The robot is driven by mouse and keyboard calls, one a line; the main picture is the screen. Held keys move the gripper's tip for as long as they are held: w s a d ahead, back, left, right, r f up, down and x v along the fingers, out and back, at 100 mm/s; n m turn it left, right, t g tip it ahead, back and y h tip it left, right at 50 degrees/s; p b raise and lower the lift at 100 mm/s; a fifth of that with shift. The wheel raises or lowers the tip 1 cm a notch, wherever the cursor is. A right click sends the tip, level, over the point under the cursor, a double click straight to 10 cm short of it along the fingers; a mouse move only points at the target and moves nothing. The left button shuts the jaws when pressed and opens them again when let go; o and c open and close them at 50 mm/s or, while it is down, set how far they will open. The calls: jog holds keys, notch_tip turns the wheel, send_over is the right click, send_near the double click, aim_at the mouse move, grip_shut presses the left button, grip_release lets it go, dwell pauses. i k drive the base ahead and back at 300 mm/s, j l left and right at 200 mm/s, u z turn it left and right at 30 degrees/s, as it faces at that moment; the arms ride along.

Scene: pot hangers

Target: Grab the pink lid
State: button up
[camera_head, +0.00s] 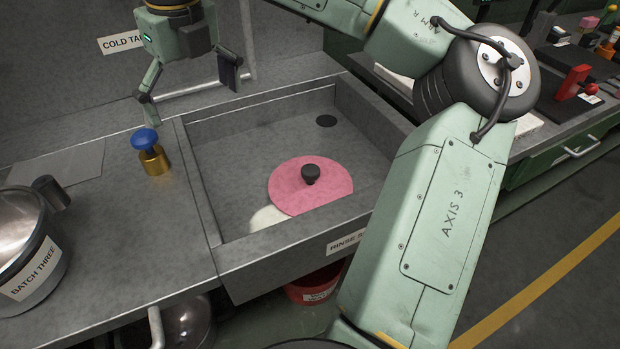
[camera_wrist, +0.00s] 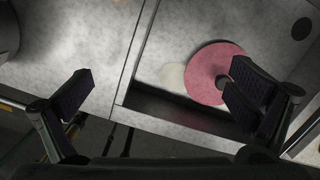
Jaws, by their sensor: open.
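The pink lid (camera_head: 296,190) is a flat pink disc with a dark round knob (camera_head: 311,174) on top. It lies in the shallow grey sink (camera_head: 222,172), near the front wall, and a white round thing (camera_head: 268,217) shows from under or beside its left edge. In the wrist view the pink lid (camera_wrist: 207,68) is right of centre, and one finger covers part of it. My gripper (camera_head: 190,88) is open and empty, above the back left of the sink and apart from the lid. In the wrist view its two fingers (camera_wrist: 157,95) are spread wide.
A gold fitting with a blue knob (camera_head: 147,146) stands on the counter left of the sink. A metal pot labelled BATCH THREE (camera_head: 35,240) stands at far left. The sink's raised walls surround the lid. A dark drain (camera_head: 326,121) is at the back. A red bucket (camera_head: 316,287) is below.

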aim_at(300, 185)
jog(key=l+u, duration=0.95)
jog(key=k+l+u, duration=0.1)
jog(key=l+u, duration=0.35)
jog(key=l, duration=0.15)
